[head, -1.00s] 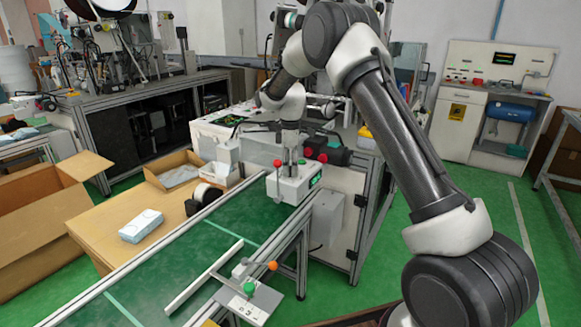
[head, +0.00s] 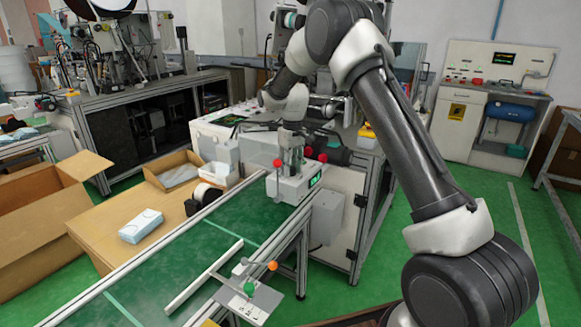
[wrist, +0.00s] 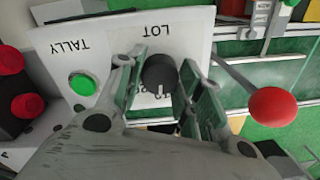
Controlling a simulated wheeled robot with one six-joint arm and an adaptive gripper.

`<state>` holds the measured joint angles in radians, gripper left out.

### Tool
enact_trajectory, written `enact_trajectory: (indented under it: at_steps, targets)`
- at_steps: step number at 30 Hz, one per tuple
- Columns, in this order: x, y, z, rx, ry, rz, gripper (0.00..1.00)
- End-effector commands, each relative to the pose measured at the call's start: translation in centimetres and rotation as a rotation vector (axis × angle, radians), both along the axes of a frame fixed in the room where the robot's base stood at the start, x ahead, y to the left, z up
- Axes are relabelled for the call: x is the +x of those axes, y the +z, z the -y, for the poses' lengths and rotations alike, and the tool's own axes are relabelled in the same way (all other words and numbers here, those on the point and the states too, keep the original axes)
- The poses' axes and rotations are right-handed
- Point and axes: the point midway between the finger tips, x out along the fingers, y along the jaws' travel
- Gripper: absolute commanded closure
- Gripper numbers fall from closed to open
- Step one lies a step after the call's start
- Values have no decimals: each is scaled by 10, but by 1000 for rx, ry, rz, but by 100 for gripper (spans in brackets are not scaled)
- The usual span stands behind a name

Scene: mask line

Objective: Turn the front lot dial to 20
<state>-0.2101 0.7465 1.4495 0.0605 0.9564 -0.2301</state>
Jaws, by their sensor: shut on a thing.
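The lot dial (wrist: 158,68) is a dark round knob on a white panel (wrist: 200,37) lettered LOT and TALLY, upside down in the wrist view. My gripper (wrist: 163,74) is shut on the dial, with one finger on each side of it. A white pointer mark shows on the dial's lower side in that view. The numbers below it are partly hidden by the fingers, so I cannot read the setting. In the head view my gripper (head: 291,163) is down at the white unit (head: 288,188) over the conveyor; the dial is hidden there.
A green button (wrist: 82,83) sits beside TALLY. A red ball-ended lever (wrist: 275,107) stands close to my fingers at the right in the wrist view. The green conveyor (head: 235,218) runs under the unit. A box (head: 140,227) lies on the wooden table at left.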

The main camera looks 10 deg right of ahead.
Motion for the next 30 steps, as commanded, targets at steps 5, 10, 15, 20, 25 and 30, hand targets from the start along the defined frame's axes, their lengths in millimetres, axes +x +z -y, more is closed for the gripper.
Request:
enact_trajectory:
  at_steps: [5, 10, 15, 20, 25, 30]
  targets:
    - [0, 0, 0, 0, -164, 1, 88]
    - [-1, 0, 0, 0, -325, 1, 88]
    - [-1, 0, 0, 0, -476, 0, 88]
    - [-1, 0, 0, 0, -597, 1, 88]
    - [-1, 0, 0, 0, -693, 0, 88]
    - [-1, 0, 0, 0, -754, 0, 88]
